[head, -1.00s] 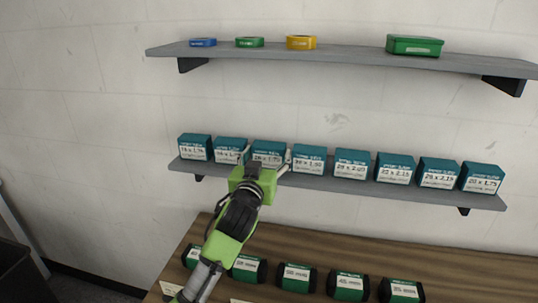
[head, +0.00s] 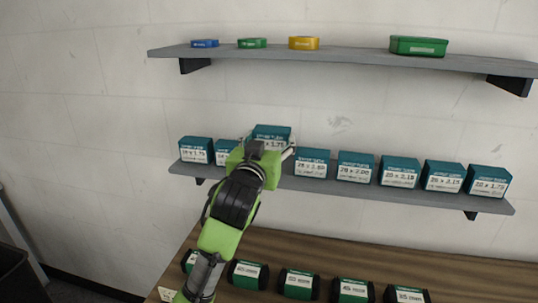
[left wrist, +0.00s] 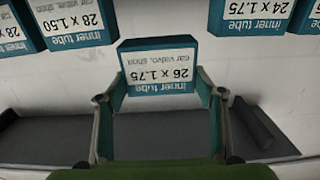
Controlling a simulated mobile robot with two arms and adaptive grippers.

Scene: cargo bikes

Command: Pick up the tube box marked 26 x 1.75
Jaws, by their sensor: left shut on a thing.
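The teal and white tube box marked 26 x 1.75 (left wrist: 160,72) is between the fingers of my left gripper (left wrist: 158,98); its label shows upside down in the left wrist view. In the head view this box (head: 271,132) is held raised above its row on the middle shelf, its lower part hidden by my gripper (head: 268,150). My left gripper is shut on it, one finger on each side. My right gripper is not in view.
Other teal tube boxes stand along the middle shelf (head: 340,190), including one at the left end (head: 196,150) and one just right of my gripper (head: 312,162). An upper shelf (head: 350,58) holds a few small boxes. Several dark green-labelled items stand on the wooden bench (head: 330,255) below.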

